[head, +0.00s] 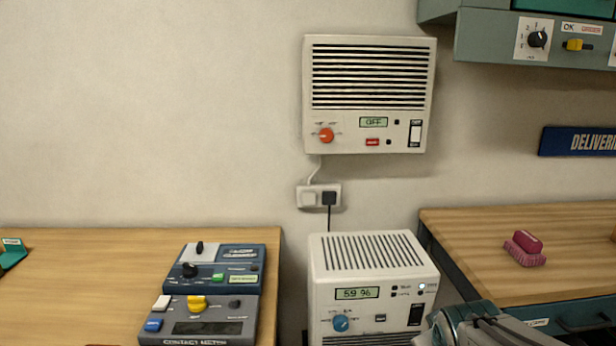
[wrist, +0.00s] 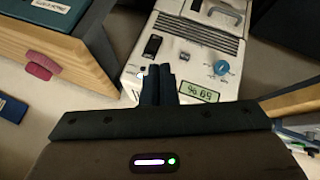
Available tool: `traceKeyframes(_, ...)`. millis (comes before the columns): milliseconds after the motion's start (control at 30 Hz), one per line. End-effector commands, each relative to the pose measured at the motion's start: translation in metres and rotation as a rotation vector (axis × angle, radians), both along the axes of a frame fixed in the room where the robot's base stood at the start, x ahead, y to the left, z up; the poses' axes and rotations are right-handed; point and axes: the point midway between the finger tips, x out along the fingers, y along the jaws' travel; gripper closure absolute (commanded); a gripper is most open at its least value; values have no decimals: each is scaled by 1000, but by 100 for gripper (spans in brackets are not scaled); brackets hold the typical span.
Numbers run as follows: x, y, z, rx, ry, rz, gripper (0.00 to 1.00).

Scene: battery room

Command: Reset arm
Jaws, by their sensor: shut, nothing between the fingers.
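My arm enters the head view at the bottom right, in front of the lower white unit. The fingers do not show there. In the wrist view my gripper (wrist: 168,78) is shut, its dark fingers together and empty. The fingertips overlap the picture of the white floor unit (wrist: 205,40); I cannot tell how far apart they are. That unit also shows in the head view (head: 365,255), with a blue knob (head: 341,323) and a display reading about 59 %.
A wall unit (head: 369,80) with an orange knob reads OFF. A left wooden bench (head: 80,290) holds a contact meter (head: 205,318). A right bench (head: 480,240) holds a pink brush (head: 525,248). A grey-green cabinet (head: 480,38) hangs at the upper right.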

Motion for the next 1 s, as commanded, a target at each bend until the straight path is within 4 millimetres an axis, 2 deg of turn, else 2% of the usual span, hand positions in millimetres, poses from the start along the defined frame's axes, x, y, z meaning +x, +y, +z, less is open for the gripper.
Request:
traceKeyframes(33,-8,9,27,41,30,-26,100)
traceKeyframes(300,-57,56,82,251,232,-184,100)
traceKeyframes(400,-73,69,96,302,296,-225,100)
traceKeyframes(600,-91,83,108,351,364,-267,100)
traceKeyframes(1000,-92,84,108,354,370,-270,100)
